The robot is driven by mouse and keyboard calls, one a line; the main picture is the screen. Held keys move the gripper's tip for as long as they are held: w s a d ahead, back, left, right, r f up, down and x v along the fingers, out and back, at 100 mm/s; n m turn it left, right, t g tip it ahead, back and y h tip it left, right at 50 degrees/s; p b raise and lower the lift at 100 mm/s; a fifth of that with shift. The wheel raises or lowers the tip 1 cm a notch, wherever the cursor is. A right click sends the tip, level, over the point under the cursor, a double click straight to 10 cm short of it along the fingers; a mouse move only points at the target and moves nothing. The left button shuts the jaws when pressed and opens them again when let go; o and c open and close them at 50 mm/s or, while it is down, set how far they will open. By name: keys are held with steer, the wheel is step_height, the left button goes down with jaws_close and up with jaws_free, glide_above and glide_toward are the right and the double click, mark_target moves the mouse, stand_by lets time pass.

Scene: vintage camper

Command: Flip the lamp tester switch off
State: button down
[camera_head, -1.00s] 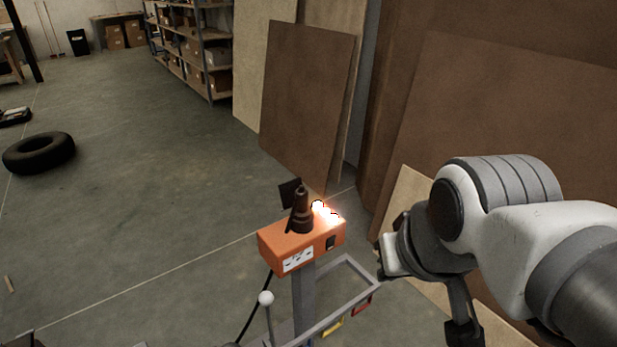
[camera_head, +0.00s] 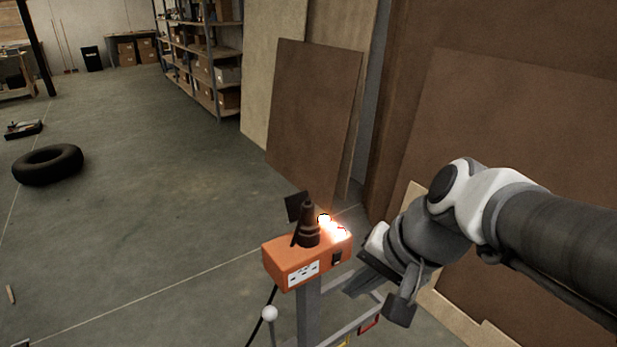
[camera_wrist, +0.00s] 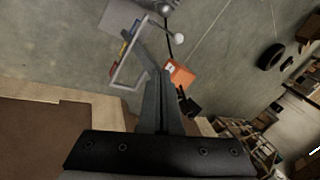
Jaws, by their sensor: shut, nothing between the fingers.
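The lamp tester is an orange box (camera_head: 283,262) on a grey post, with a dark cone-shaped part (camera_head: 309,228) and glowing bulbs (camera_head: 331,227) on top. A black switch (camera_head: 337,257) is on its right-hand face; its exact position is too small to tell. A white outlet plate (camera_head: 303,274) is on the other visible face. My gripper (camera_head: 352,288) is shut and empty, just right of and below the switch, apparently apart from it. In the wrist view, the shut fingers (camera_wrist: 162,78) point toward the frame beside the orange box (camera_wrist: 181,73). The switch cannot be made out there.
The grey post (camera_head: 309,312) joins a metal frame with a white ball-topped lever (camera_head: 269,313) at left. Brown panels (camera_head: 312,105) lean on the wall behind and right. A tire (camera_head: 48,165) lies far left.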

steer(key=w+d+f+m+t+y+b, duration=0.1)
steer(key=w+f+m+t+y+b, duration=0.2)
steer(key=w+f+m, duration=0.75)
steer(key=w+d+f+m+t+h+b, duration=0.1)
steer(key=w+d+f+m+t+b, duration=0.1)
steer(key=w+d+f+m, duration=0.7)
steer(key=d+m+b, duration=0.1)
steer(key=m, duration=0.3)
steer(key=shift+f+h, duration=0.3)
steer(key=shift+f, duration=0.1)
steer(key=shift+f+b, duration=0.1)
steer(key=shift+b, duration=0.2)
steer(key=b, duration=0.2)
glide_toward(337, 259)
steer(key=s+f+x, duration=0.1)
steer(key=x, duration=0.4)
steer(key=shift+w+a+r, duration=0.25)
steer(key=shift+w+r, duration=0.1)
steer(key=shift+w, duration=0.35)
